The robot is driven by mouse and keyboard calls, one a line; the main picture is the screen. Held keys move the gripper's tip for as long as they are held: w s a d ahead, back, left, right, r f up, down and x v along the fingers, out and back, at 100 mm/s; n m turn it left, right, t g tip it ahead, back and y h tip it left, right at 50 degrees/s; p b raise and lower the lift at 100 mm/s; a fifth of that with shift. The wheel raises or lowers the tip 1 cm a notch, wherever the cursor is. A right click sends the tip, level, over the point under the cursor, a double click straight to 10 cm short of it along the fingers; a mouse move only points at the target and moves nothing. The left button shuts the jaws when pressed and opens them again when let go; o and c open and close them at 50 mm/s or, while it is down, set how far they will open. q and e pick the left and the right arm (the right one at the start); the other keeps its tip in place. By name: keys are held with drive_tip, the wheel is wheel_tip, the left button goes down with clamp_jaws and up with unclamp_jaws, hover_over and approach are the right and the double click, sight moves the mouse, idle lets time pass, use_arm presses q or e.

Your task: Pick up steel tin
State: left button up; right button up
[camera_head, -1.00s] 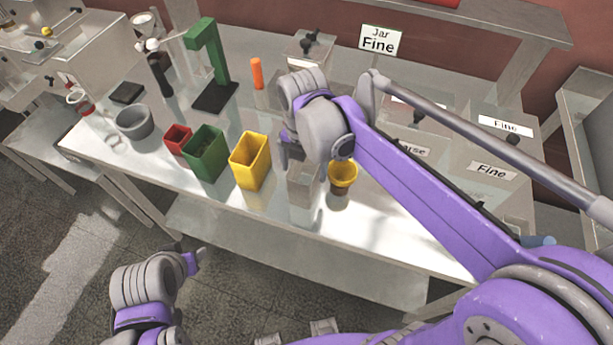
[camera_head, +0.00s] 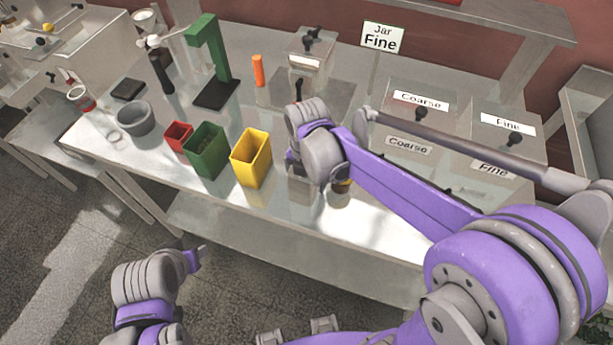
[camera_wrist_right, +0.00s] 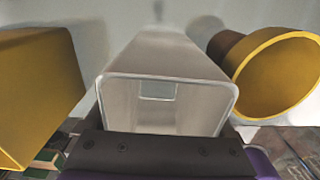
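The steel tin (camera_wrist_right: 168,75) is a square, open-topped grey metal container in the right wrist view. Its mouth faces the camera. In the head view it is mostly hidden behind my right gripper, with its lower part (camera_head: 302,192) showing. My right gripper (camera_head: 298,166) is right at the tin. In the wrist view the dark bar of the right gripper (camera_wrist_right: 165,152) lies across the tin's near rim; its fingertips are hidden, so I cannot tell its grip. My left gripper (camera_head: 196,256) is low in front of the table, away from the tin; its fingers are unclear.
A yellow bin (camera_head: 250,158) stands close left of the tin, with a green bin (camera_head: 206,152) and a red bin (camera_head: 177,137) beyond. A yellow-topped cup (camera_wrist_right: 280,72) stands close on the right. The table front (camera_head: 380,225) is clear.

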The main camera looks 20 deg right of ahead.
drive_tip(key=c, duration=1.1)
drive_tip(key=shift+o, duration=0.2)
drive_tip(key=shift+r, duration=0.15)
